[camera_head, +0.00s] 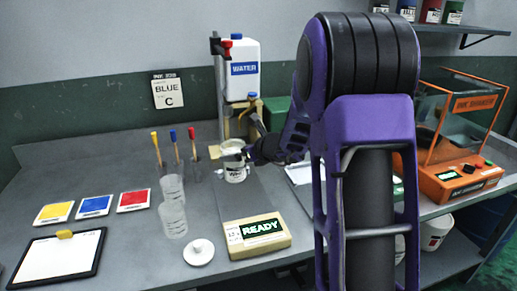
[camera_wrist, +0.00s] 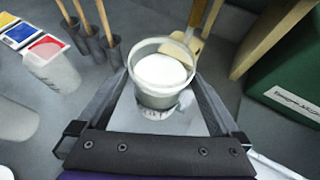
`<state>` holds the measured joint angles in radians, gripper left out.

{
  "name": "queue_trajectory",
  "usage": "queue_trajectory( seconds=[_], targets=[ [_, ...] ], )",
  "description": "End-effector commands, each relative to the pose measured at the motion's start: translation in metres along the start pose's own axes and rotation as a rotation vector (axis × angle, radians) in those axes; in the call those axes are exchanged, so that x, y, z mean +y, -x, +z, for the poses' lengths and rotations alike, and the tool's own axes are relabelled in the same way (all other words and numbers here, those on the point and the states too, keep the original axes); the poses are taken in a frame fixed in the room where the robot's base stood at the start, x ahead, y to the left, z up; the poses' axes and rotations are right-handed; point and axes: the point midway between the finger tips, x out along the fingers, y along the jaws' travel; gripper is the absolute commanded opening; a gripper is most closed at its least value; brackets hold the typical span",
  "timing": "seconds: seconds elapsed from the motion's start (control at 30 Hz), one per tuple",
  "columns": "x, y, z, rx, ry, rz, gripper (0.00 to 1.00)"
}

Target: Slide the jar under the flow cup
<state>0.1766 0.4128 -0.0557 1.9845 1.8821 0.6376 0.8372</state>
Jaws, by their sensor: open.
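A pale jar (camera_head: 235,174) with a dark-lettered label stands upright on the dark strip behind the READY block. It also shows in the wrist view (camera_wrist: 162,78), round-rimmed and with white contents. My gripper (camera_head: 249,155) reaches it from the right. In the wrist view its open fingers lie on either side of the jar; I cannot tell whether they touch it. A tan bracket (camera_wrist: 190,46) stands just behind the jar. I cannot make out the flow cup separately from the jar's upper part and the stand (camera_head: 220,95).
Clear cups (camera_head: 173,220) and brushes in holders (camera_head: 176,150) stand left of the jar. A white lid (camera_head: 199,252) and the READY block (camera_head: 256,236) are in front. An orange shaker (camera_head: 460,180) is at right. A green box (camera_wrist: 290,80) is close by at right.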

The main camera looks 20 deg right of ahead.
Motion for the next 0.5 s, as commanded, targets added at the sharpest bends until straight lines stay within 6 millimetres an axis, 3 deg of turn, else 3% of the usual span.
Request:
queue_trajectory(
  seconds=[0.3,0.5],
  targets=[
    [-0.001,0.081,0.004,-0.004,-0.001,-0.005,1.0],
    [-0.001,0.122,0.003,-0.003,0.0,-0.004,1.0]
  ],
)
